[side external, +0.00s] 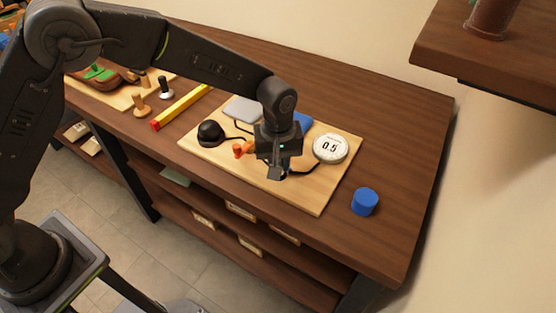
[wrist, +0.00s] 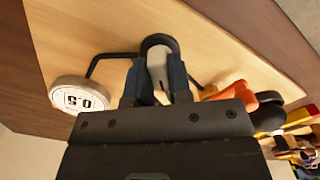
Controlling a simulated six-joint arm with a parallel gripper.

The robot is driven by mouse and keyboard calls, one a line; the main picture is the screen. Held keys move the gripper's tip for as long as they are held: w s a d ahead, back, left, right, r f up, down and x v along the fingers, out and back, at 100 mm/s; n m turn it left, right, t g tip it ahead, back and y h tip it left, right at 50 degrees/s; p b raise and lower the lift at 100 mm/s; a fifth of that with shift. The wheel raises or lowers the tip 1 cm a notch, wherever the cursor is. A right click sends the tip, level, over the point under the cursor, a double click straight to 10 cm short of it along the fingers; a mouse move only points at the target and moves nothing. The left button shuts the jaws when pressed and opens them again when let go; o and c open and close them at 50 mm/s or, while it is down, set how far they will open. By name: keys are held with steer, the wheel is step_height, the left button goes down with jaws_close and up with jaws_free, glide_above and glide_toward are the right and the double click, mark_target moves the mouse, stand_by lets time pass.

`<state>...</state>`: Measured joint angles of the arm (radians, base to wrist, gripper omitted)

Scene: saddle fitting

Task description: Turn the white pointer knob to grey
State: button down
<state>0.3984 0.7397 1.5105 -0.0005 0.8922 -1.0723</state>
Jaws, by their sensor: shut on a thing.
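The white pointer knob (wrist: 157,62) shows in the wrist view as a pale body on a dark round base, between my fingers. My gripper (wrist: 160,80) is shut on it, with one finger on each side. In the side view my gripper (side external: 277,174) points down over the front middle of the light wooden board (side external: 308,196) and hides the knob. A grey pad (side external: 243,108) and a partly hidden blue pad (side external: 303,123) lie behind my gripper on the board. Which way the pointer faces is hard to tell.
A white round dial reading 0.5 (side external: 331,148) sits right of my gripper. An orange piece (side external: 242,150) and a black dome (side external: 210,132) are to the left. A blue cylinder (side external: 365,201) stands off the board. A yellow bar (side external: 182,107) lies farther left.

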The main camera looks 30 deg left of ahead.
steer(key=shift+r, duration=0.1)
stand_by(0.5)
steer(key=c, duration=1)
jaws_free()
steer(key=shift+c, duration=0.2)
step_height(320, 180, up, 14)
